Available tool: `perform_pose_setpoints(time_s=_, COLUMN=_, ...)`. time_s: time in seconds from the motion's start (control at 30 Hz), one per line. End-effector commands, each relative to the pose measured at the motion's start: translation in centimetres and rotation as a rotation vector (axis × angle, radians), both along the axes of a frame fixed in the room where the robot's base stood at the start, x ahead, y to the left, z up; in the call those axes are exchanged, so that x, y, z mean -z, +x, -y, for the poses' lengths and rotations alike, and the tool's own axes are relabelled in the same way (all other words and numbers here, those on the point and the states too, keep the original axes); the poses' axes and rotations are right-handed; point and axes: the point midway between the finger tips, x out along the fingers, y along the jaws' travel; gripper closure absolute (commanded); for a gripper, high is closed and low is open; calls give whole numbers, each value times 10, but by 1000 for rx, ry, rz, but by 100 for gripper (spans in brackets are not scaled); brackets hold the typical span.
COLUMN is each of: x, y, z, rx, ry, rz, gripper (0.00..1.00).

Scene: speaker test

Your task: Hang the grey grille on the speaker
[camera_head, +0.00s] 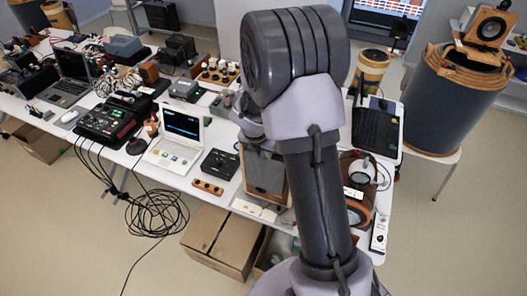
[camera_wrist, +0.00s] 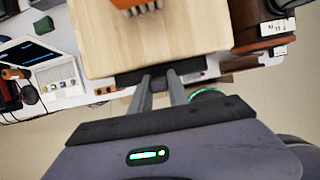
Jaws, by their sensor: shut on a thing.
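My gripper (camera_wrist: 166,84) is shut on a thin dark grey piece, seen edge-on in the wrist view, which looks like the grille (camera_wrist: 132,77). The piece lies along the near edge of a pale wooden box, the speaker (camera_wrist: 160,42). I cannot tell whether the two touch or whether the grille hangs on it. In the head view a grey panel with a brown edge (camera_head: 264,172) shows left of my arm at the table's front edge.
The white table (camera_head: 190,183) is crowded. A small white laptop (camera_head: 178,140) and a black box (camera_head: 220,163) stand left of the speaker. Cardboard boxes (camera_head: 222,240) and coiled cables (camera_head: 157,212) are below.

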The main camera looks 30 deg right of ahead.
Motion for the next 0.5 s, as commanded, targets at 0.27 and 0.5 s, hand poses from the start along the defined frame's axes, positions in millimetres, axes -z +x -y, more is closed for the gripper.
perform_pose_setpoints(time_s=0.27, x=3, y=0, z=0, rx=-1, ry=0, rz=0, gripper=100)
perform_pose_setpoints(time_s=0.5, x=5, y=0, z=0, rx=-1, ry=0, rz=0, gripper=100)
